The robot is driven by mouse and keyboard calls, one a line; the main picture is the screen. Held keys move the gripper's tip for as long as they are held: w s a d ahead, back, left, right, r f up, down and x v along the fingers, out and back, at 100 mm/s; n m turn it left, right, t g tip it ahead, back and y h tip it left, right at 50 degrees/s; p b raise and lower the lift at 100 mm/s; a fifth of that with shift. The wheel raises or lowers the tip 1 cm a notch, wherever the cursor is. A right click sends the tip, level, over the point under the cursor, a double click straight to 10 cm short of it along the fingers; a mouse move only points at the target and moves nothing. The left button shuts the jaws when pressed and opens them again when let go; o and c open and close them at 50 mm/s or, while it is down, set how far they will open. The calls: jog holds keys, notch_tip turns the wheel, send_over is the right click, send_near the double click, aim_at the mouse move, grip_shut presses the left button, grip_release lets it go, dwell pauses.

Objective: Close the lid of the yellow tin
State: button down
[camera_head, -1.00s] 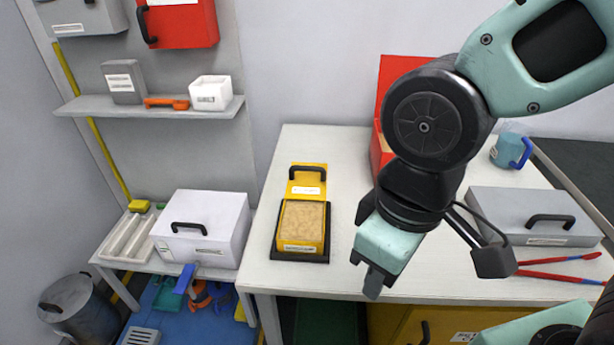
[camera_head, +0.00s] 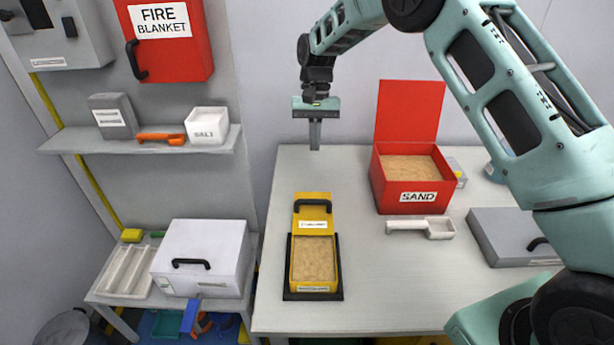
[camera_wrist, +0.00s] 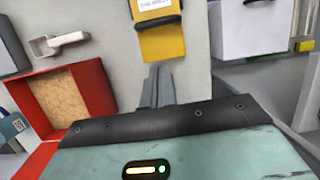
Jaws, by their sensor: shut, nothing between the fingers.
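The yellow tin (camera_head: 314,286) stands on a black base on the white table. It is open and filled with tan, sand-like material. Its yellow lid (camera_head: 313,227) stands raised behind the tin, with a black handle and a white label facing the head camera. My gripper (camera_head: 315,135) is shut and empty, pointing down above the back part of the table, behind the lid and apart from it. In the wrist view my gripper's fingers (camera_wrist: 158,85) are together, just short of the yellow lid's edge (camera_wrist: 162,45); whether they touch cannot be told there.
An open red sand box (camera_head: 412,199) stands to the right, with a white scoop (camera_head: 420,228) before it. A grey case (camera_head: 510,236) lies at the right. A white box (camera_head: 202,258) stands on a lower table at the left. The table around the tin is clear.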

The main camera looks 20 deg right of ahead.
jog(key=w+d, duration=0.1)
jog(key=p, duration=0.4)
send_over(316, 195)
notch_tip(316, 195, down, 10)
jog(key=shift+w+f, duration=0.1)
jog(key=shift+f, duration=0.05)
jog(key=s, duration=0.1)
jog(key=s+a+p, duration=0.1)
jog(key=s, duration=0.1)
jog(key=shift+f, duration=0.15)
jog(key=shift+s+a+f, duration=0.1)
jog(key=shift+s+f, duration=0.1)
jog(key=shift+s, duration=0.05)
jog(key=shift+s+a, duration=0.15)
jog(key=shift+s, duration=0.15)
jog(key=s+a, duration=0.1)
jog(key=s, duration=0.3)
jog(key=s+a, duration=0.1)
jog(key=s, duration=0.3)
jog(key=s+a, duration=0.1)
jog(key=s, duration=0.3)
jog(key=shift+s+a, duration=0.1)
jog(key=shift+a, duration=0.3)
